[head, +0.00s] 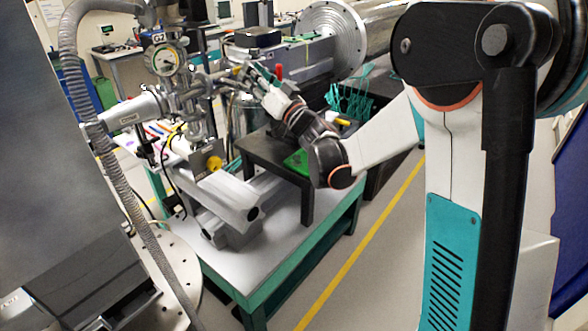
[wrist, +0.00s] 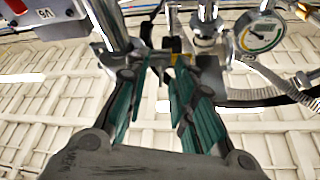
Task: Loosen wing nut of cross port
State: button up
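The metal cross port (head: 183,100) stands at left in the head view, with a round gauge (head: 165,60) and clamped flanges on it. In the wrist view, its metal fittings (wrist: 205,28) and the gauge (wrist: 262,33) show beyond my fingers. My gripper (head: 246,76) reaches in from the right, its tips close to the cross port. In the wrist view my gripper (wrist: 161,66) has its two teal-padded fingers apart, with a gap between them. A small yellow part (wrist: 176,45) lies beyond the right fingertip. I cannot clearly make out the wing nut or any contact with it.
A corrugated hose (head: 80,90) runs down the left side. A large round flange (head: 333,40) stands behind my arm. Below are a black stand (head: 262,150) and a white-topped bench (head: 270,235) with a green frame. Open floor (head: 385,255) lies to the right.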

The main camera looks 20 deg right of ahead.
jog(key=shift+s+a+r+m+g+h+p, duration=0.25)
jog(key=shift+m+h+p, duration=0.7)
jog(key=shift+m, duration=1.7)
jog(key=shift+w+d+r+m+g+h+p, duration=0.1)
jog(key=shift+m+g+h+p, duration=0.55)
jog(key=shift+m, duration=2.05)
jog(key=shift+s+a+r+m+g+h+p, duration=0.1)
jog(key=shift+m+h+p, duration=1.1)
jog(key=shift+m, duration=1.45)
jog(key=p+v, duration=0.2)
jog(key=v, duration=1.2)
jog(key=s+f+n+g+h+b, duration=0.1)
jog(key=s+f+n+g+b, duration=0.6)
jog(key=s+f, duration=0.6)
jog(key=shift+s+f+n+g+b, duration=0.35)
jog(key=shift+s+n+g, duration=0.2)
jog(key=shift+n+g, duration=0.2)
jog(key=shift+r, duration=0.1)
jog(key=shift+c, duration=0.3)
